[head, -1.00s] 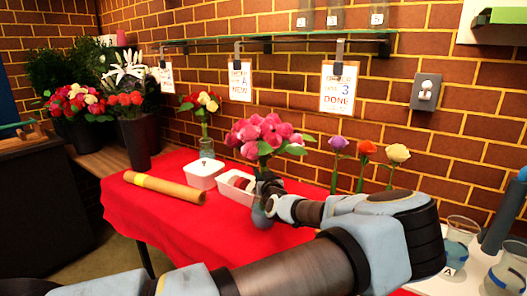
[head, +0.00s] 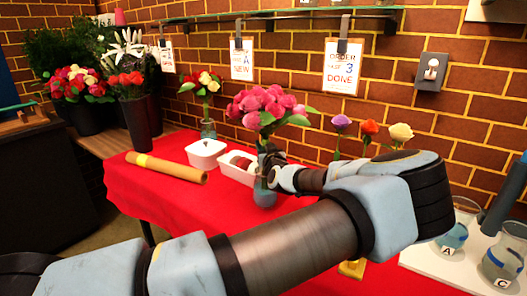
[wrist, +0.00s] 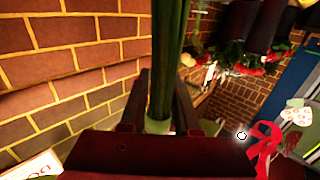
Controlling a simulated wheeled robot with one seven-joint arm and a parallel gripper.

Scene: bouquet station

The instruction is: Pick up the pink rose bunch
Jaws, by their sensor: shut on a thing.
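The pink rose bunch (head: 268,108) stands upright with green leaves over the red-covered table, at the middle of the head view. My gripper (head: 270,162) is at its stems, below the blooms. In the wrist view, the green stems (wrist: 167,60) run between the two fingers of my gripper (wrist: 158,110), which is shut on them. A glass vase (head: 264,192) with bluish water is directly below my gripper; whether the stem ends are inside it cannot be told. My wrist hides part of the stems.
White tubs (head: 206,153) and a brown paper roll (head: 166,168) lie left of the bunch. Single purple (head: 341,123), orange and cream roses stand behind my arm. A white tray (head: 462,262) with glass vases is at right. The brick wall is close behind.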

